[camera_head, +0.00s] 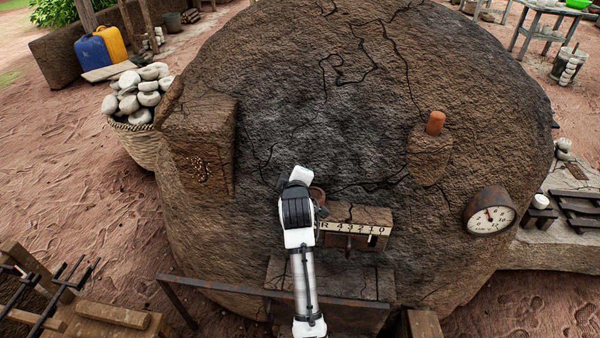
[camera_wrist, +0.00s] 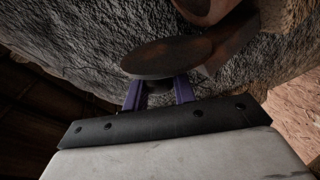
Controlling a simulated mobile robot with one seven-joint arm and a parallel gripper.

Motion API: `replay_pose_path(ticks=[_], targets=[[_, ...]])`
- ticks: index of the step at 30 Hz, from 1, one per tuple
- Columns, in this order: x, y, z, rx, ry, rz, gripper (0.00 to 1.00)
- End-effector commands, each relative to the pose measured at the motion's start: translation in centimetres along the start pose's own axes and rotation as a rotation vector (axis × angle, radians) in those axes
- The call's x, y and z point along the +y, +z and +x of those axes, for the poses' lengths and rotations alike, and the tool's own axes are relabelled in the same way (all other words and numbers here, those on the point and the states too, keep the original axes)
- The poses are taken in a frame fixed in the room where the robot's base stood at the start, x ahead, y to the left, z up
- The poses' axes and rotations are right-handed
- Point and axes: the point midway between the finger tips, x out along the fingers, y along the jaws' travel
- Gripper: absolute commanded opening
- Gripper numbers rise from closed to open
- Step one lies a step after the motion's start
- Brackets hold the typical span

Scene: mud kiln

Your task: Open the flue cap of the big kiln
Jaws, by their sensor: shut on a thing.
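The big kiln (camera_head: 360,100) is a cracked, soot-darkened mud dome filling the middle of the head view. In the wrist view, my gripper (camera_wrist: 158,88) has its purple fingers shut on a dark knob under a round rusty disc, which looks like the flue cap (camera_wrist: 165,57). The disc stands close to a reddish clay pipe end (camera_wrist: 205,8); I cannot tell whether they touch. In the head view, my arm reaches the kiln's front, where a small clay rim (camera_head: 319,195) shows beside the hand. The fingers and most of the cap are hidden there.
A rusty bar (camera_head: 225,288) crosses low in front. A dial gauge (camera_head: 490,213) and an orange clay plug (camera_head: 435,122) are to the right. A stone-filled basket (camera_head: 137,140) stands left.

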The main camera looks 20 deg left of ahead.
Motion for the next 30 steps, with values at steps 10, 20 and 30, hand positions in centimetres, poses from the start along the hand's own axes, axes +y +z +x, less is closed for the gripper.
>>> replay_pose_path(ticks=[10,20,30], targets=[[-0.21,-0.78,0.14,-0.046,0.004,-0.116,0.0],[-0.32,-0.86,0.19,-0.052,0.004,-0.131,0.0],[-0.35,-0.84,0.2,-0.052,0.003,-0.13,0.45]])
